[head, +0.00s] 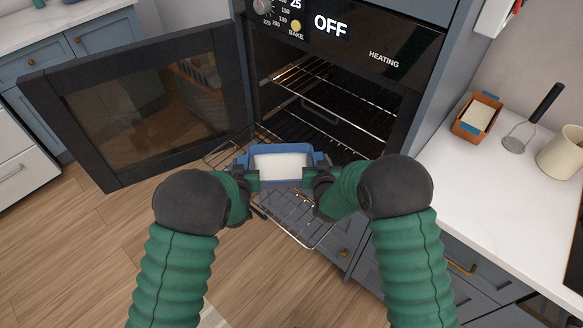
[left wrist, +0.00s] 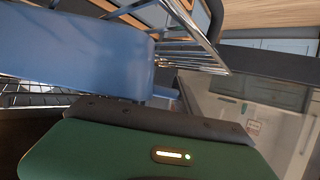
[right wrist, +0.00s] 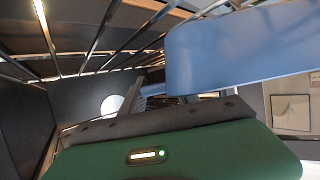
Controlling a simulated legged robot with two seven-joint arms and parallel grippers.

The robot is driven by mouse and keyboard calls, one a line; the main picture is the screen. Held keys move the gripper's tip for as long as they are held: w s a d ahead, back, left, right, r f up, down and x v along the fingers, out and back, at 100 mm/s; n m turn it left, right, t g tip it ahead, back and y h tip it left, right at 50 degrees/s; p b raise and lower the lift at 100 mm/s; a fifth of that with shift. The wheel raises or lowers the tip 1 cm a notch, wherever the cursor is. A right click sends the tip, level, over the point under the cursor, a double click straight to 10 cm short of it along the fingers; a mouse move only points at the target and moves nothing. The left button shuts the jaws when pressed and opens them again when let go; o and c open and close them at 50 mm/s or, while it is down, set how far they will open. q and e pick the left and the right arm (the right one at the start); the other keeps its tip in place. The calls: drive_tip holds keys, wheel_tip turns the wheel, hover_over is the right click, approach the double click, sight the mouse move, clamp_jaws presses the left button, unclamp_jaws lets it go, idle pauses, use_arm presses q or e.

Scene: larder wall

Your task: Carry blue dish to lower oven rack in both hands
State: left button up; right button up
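The blue dish (head: 290,150), with a pale white filling, is level above the pulled-out lower oven rack (head: 296,222), in front of the open oven. Its blue side fills part of the left wrist view (left wrist: 80,48) and the right wrist view (right wrist: 240,45), with rack wires close by. My left gripper (head: 242,178) is shut at the dish's left end, and my right gripper (head: 322,176) is shut at its right end. The grasped ends are mostly hidden by the grippers. I cannot tell whether the dish's base touches the wires.
The oven door (head: 140,105) stands open to the left. An upper rack (head: 335,108) is inside the oven. Wood floor lies below left.

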use_arm(q)
drive_tip(key=o, duration=0.4)
drive_tip(key=shift+s+r, duration=0.1)
drive_tip(key=shift+r, duration=0.15)
drive_tip(key=shift+c, duration=0.2)
use_arm(e)
drive_tip(key=o, duration=0.4)
drive_tip(key=shift+s+r, duration=0.1)
drive_tip(key=shift+r, duration=0.1)
use_arm(q)
drive_tip(key=shift+s, duration=0.2)
use_arm(e)
drive_tip(key=shift+f, duration=0.1)
drive_tip(key=v, duration=1.2)
use_arm(q)
drive_tip(key=v, duration=1.1)
drive_tip(key=shift+s, duration=0.2)
